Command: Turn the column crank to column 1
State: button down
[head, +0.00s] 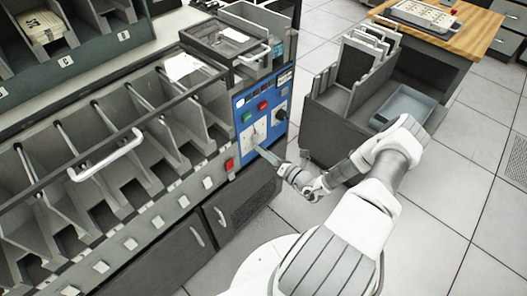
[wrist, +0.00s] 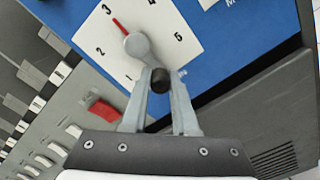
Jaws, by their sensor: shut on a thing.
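The column crank (wrist: 139,46) is a grey lever on a white dial plate (wrist: 185,40) with printed numbers. In the wrist view, its red pointer aims up and left, close to the 3. The 1 is at the lower left of the plate. The crank's black knob (wrist: 160,80) sits at the lower right of the hub. My gripper (wrist: 160,84) is shut on this knob, one finger on each side. In the head view, the dial plate (head: 251,135) is on the blue panel, and my gripper (head: 262,150) reaches it from the right, partly covering the crank.
The blue panel (head: 285,79) also carries green and red buttons and a black knob (head: 280,116). A red switch (wrist: 103,113) is left of my fingers. Card bins with a clear handled cover (head: 105,157) extend left. A grey cart (head: 330,120) stands right.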

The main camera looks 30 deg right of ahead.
jog(key=shift+d+n, duration=0.1)
jog(key=shift+n, duration=0.2)
